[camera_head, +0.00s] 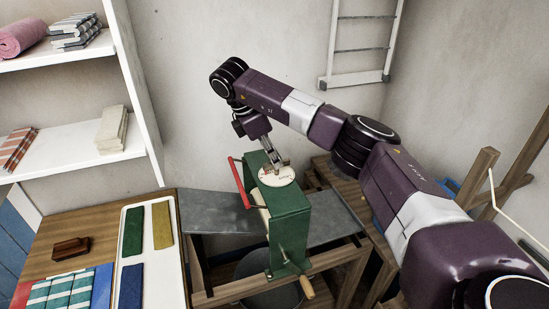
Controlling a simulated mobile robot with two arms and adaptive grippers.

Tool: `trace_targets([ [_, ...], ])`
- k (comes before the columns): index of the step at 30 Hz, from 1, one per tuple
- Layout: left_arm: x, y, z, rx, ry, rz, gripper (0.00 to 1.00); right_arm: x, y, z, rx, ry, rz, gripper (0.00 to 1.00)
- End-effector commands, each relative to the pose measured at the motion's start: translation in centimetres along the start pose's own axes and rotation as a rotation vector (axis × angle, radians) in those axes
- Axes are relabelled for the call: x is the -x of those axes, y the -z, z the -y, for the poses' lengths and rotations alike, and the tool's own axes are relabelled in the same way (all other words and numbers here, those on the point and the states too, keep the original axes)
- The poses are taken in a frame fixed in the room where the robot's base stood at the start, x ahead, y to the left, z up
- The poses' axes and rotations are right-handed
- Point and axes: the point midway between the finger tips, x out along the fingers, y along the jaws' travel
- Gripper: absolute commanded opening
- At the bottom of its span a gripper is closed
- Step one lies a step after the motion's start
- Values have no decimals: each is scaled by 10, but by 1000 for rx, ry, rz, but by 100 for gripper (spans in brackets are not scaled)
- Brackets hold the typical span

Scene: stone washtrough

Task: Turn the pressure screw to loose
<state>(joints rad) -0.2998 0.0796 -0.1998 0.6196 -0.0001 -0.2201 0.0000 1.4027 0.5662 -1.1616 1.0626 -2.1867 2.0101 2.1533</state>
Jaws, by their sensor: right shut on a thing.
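A green mangle (289,222) stands on the edge of a grey trough board, with a red bar on its left side and a crank with a wooden handle at its front. The pressure screw shows as a pale round dial (270,178) with red marks on top of the mangle. My right gripper (277,167) reaches down from above and is shut on the middle of the dial, where its fingers hide the part they hold. The dial's setting is too small to read. My left gripper is not in view.
A wooden table (62,222) at left holds a white tray (174,279) with coloured cloths, a brown brush (71,248) and striped cloths. White shelves (75,155) with folded towels stand above it. A ladder rack (334,80) hangs on the back wall.

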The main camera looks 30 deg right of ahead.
Motion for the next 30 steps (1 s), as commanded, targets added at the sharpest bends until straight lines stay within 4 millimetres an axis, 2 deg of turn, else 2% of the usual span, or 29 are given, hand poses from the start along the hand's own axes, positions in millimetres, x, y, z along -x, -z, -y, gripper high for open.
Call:
trace_targets([
  [2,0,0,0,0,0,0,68,1,-1,-1,-4,-4,-1,0],
  [3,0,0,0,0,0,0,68,1,-1,-1,-4,-4,-1,12],
  [7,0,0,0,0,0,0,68,1,-1,-1,-3,-3,-1,26],
  [16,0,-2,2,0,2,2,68,1,0,0,-1,-2,0,26],
  [20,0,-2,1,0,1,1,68,10,0,-1,0,-4,1,26],
  [23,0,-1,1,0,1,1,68,22,-1,-1,-2,-5,0,26],
  [30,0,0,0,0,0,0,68,66,-1,-2,-2,-7,1,26],
])
